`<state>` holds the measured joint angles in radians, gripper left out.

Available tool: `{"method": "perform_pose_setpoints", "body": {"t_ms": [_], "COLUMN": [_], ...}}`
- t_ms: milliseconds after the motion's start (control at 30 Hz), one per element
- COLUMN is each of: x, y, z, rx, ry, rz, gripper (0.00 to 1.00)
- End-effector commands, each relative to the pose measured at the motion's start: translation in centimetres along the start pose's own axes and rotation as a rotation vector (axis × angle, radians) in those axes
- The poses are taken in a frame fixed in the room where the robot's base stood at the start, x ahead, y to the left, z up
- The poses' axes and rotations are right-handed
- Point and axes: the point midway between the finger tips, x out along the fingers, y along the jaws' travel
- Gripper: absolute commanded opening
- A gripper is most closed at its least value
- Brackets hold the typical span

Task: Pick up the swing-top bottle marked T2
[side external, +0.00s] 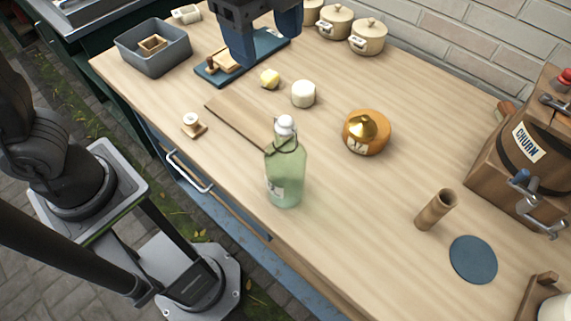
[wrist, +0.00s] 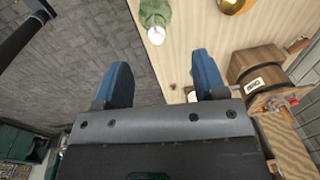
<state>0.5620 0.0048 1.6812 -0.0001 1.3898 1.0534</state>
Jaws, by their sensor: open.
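A green glass swing-top bottle (side external: 287,178) with a white stopper and wire stands upright near the front edge of the wooden counter. A pale label shows low on its left side, but I cannot read its mark. The bottle also shows at the top of the wrist view (wrist: 156,16), cut off by the frame. My gripper (side external: 266,45) has two blue fingers and hangs over the back part of the counter, above the blue board and well apart from the bottle. In the wrist view the fingers (wrist: 162,78) are spread with nothing between them.
A wooden board (side external: 238,120) lies just behind the bottle. A wooden tube (side external: 434,209), blue disc (side external: 473,260) and churn (side external: 528,140) are further right. Counter between bottle and tube is clear.

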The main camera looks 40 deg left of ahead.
Motion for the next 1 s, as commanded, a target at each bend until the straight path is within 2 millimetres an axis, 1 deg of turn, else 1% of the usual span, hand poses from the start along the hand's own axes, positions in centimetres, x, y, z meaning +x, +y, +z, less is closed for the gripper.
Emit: {"method": "perform_pose_setpoints", "body": {"t_ms": [33, 100, 200, 267, 367, 600, 700, 867, 967, 1000], "x": [0.2, 0.3, 0.6, 1.0, 2.5, 7.1, 8.3, 9.2, 10.2, 10.8], "y": [-0.1, -0.1, -0.1, -0.1, 0.1, 0.3, 0.4, 0.5, 0.8, 0.9], "z": [-1.6, -2.9, -3.8, -4.0, -3.9, -3.7, -3.7, -3.6, -3.5, -3.4], "rx": [0.09, 0.179, 0.249, 0.264, 0.266, 0.262, 0.262, 0.261, 0.261, 0.261], "ry": [-0.011, -0.019, -0.026, -0.027, -0.028, -0.027, -0.027, -0.026, -0.027, -0.027], "rz": [0.023, 0.043, 0.061, 0.066, 0.067, 0.065, 0.065, 0.063, 0.064, 0.064], "gripper": [0.65, 0.65, 0.65, 0.65, 0.65, 0.65, 0.65, 0.65, 0.65, 0.65]}}
